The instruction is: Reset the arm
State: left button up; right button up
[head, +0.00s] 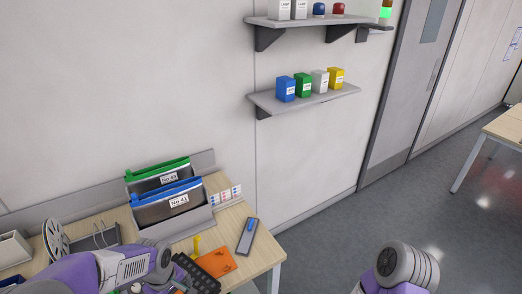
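My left arm, purple with grey joints, crosses the lower left of the head view over the wooden table (262,254). Its gripper does not show. My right arm shows at the bottom right as a ribbed grey joint with purple below, over the floor. Its gripper is out of view too. My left arm hides part of the table's front.
Two feeder trolleys, green-topped (158,176) and blue-topped (168,204), stand in a grey holder on the table. Nearby are an orange sheet (216,263), a black slotted tray (196,274), a grey-blue device (247,236) and a reel (55,239). Wall shelves (300,101) hold boxes. Floor lies right.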

pick_arm(q)
jog(key=s+d+f+m+h+b, duration=0.1)
jog(key=s+d+f+m, duration=0.1)
jog(key=f, duration=0.6)
jog(key=s+d+f+m+h+b, duration=0.1)
jog(key=s+d+f+m, duration=0.2)
jog(key=d+f, duration=0.4)
jog(key=s+d+f+m+h+b, duration=0.1)
jog(key=s+d+f, duration=0.4)
jog(key=f, duration=0.6)
jog(key=shift+d+m+t+h, duration=0.25)
jog(key=shift+m+h, duration=0.35)
jog(key=shift+m, duration=0.5)
pick_arm(e)
notch_tip(320, 180, down, 3)
jog(key=shift+s+f, duration=0.1)
pick_arm(q)
jog(key=shift+a+f, duration=0.1)
